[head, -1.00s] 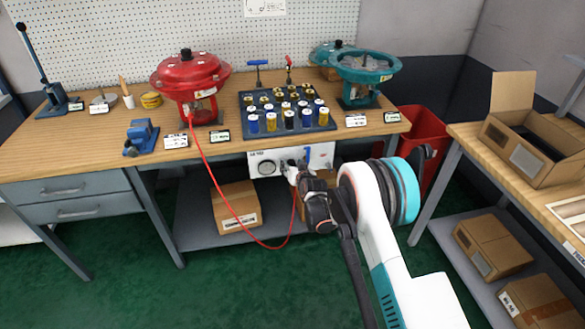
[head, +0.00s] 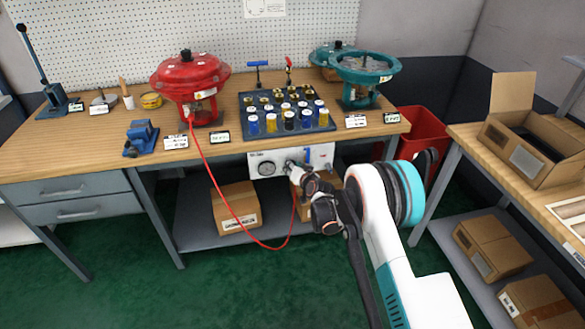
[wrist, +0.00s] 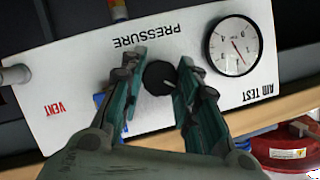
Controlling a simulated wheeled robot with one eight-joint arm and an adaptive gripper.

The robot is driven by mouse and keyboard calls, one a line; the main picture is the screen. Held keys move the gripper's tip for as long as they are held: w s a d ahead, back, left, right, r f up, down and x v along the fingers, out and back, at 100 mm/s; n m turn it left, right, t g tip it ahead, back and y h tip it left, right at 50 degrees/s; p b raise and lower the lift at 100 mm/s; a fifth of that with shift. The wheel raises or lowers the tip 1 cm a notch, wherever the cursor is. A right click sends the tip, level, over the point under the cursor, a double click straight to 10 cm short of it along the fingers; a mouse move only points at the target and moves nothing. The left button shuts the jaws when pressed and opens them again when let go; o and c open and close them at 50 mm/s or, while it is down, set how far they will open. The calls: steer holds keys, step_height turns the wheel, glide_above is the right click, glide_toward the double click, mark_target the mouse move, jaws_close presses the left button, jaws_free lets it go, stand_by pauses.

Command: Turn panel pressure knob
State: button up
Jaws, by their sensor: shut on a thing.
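The black round pressure knob (wrist: 158,77) sits on the white panel (wrist: 75,105) below the word PRESSURE, which reads upside down in the wrist view. The fingers of my gripper (wrist: 160,82) are on both sides of the knob and shut on it. In the head view, my gripper (head: 293,166) is at the front of the panel (head: 321,157), and it hides the knob there. A round gauge (wrist: 234,45) with a thin red needle is beside the knob. The gauge also shows in the head view (head: 264,169).
The panel hangs under the front edge of the workbench (head: 85,152). A red hose (head: 212,185) loops from the red actuator (head: 190,77) down below the panel. A cardboard box (head: 236,207) stands on the lower shelf. A side table (head: 505,165) is at the right.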

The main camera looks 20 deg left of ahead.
steer(key=shift+d+m+y, duration=0.1)
steer(key=shift+m+y, duration=0.6)
steer(key=shift+m, duration=0.5)
steer(key=o, duration=1.1)
steer(key=shift+f, duration=0.1)
steer(key=shift+c, duration=0.2)
steer(key=v, duration=1.2)
steer(key=shift+w+d, duration=0.1)
steer(key=shift+w, duration=0.05)
